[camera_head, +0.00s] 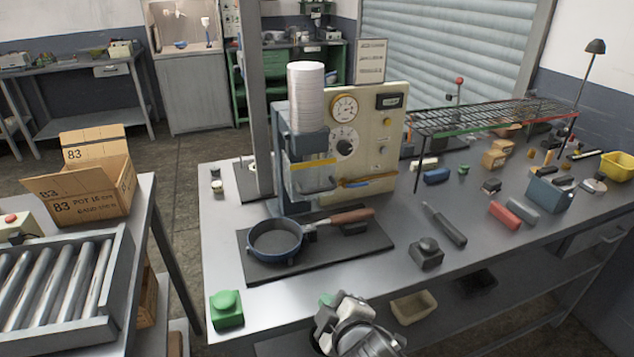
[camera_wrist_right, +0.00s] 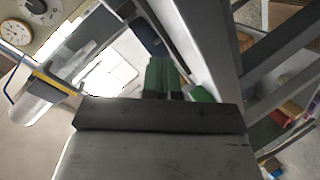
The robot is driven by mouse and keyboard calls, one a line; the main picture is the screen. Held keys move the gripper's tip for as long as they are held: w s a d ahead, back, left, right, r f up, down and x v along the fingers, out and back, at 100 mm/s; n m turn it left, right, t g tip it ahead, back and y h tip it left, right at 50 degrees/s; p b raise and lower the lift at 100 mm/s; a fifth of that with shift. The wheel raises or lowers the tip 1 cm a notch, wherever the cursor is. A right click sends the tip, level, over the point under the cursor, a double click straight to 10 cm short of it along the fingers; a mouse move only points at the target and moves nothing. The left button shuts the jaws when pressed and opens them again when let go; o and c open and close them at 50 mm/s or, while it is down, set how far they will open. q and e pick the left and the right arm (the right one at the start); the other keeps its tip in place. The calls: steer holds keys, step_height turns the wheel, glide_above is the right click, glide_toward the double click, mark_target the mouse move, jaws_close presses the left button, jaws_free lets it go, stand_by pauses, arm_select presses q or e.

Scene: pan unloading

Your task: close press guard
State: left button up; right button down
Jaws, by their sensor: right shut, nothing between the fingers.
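The press (camera_head: 287,150) stands on the workbench, with a tall white cylinder stack on top. Its clear guard (camera_head: 312,178), with a yellow strip along its upper part, hangs at the press front. The guard also shows at the left of the right wrist view (camera_wrist_right: 45,92), with its yellow edge. I cannot tell exactly how far down it sits. My right gripper (camera_head: 327,301) is at the bench's front edge, below the pan and apart from the guard. Its green-tipped fingers (camera_wrist_right: 163,76) are shut and empty. My left gripper is not in view.
A blue pan (camera_head: 274,241) with a wooden handle lies on a dark mat (camera_head: 340,248) before the press. A green button box (camera_head: 226,309) and a dark button box (camera_head: 427,253) stand nearby. A wire rack (camera_head: 490,115) and loose tools occupy the right side.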

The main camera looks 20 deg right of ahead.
steer(key=w+a+r+n+t+y, duration=0.3)
steer(key=a+r+n+y, duration=0.2)
steer(key=r+n, duration=0.35)
steer(key=w+a+r+n+t+y, duration=0.3)
steer(key=a+r+n+y, duration=0.2)
steer(key=r+n, duration=0.3)
steer(key=s+a+r+n+g+y, duration=0.1)
steer(key=a+r+n+g+y, duration=0.75)
steer(key=n, duration=0.85)
steer(key=n+g+h, duration=0.9)
steer(key=n+h, duration=1.1)
steer(key=n, duration=0.8)
glide_toward(314, 190)
steer(key=shift+y, duration=0.25)
steer(key=x, duration=0.2)
steer(key=p+x, duration=0.1)
steer(key=x, duration=0.4)
steer(key=shift+w+d+f+p, duration=0.15)
steer(key=shift+w+d+p, duration=0.05)
steer(key=shift+w+p, duration=0.15)
